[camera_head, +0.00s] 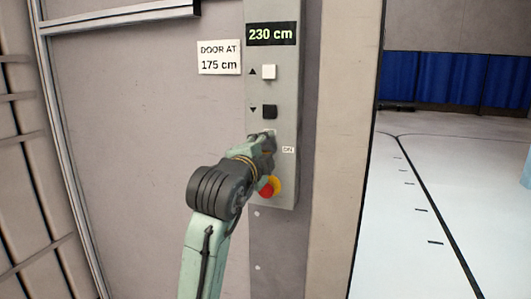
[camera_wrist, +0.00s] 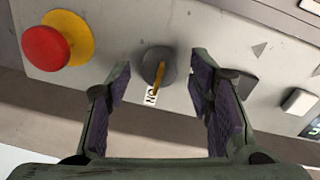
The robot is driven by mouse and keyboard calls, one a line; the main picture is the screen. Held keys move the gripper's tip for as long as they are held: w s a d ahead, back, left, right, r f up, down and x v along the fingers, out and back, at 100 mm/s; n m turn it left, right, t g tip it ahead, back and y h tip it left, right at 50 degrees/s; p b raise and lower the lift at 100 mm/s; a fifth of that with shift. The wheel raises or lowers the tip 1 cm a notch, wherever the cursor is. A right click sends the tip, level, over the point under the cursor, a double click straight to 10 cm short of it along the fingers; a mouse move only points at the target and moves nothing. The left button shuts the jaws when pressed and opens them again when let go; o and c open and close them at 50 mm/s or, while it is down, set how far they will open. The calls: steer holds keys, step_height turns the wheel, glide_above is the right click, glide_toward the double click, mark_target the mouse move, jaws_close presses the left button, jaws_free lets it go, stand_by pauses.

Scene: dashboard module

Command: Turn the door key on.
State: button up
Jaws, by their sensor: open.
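The door key switch (camera_wrist: 158,66) is a round dark grey cylinder with a flat yellow-orange key in it. In the wrist view it sits on the grey control panel (camera_wrist: 195,20), and the key points roughly toward a small white label. My gripper (camera_wrist: 165,82) is open, with one finger on each side of the switch and a gap to both. In the head view my gripper (camera_head: 266,142) is in front of the panel (camera_head: 285,185) and hides the key.
A red stop button (camera_wrist: 46,48) on a yellow base is left of the switch. The panel also has a white up button (camera_head: 269,71), a black down button (camera_head: 270,111) and a display (camera_head: 271,34) reading 230 cm. A sign (camera_head: 219,57) says door at 175 cm.

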steer(key=v, duration=1.2)
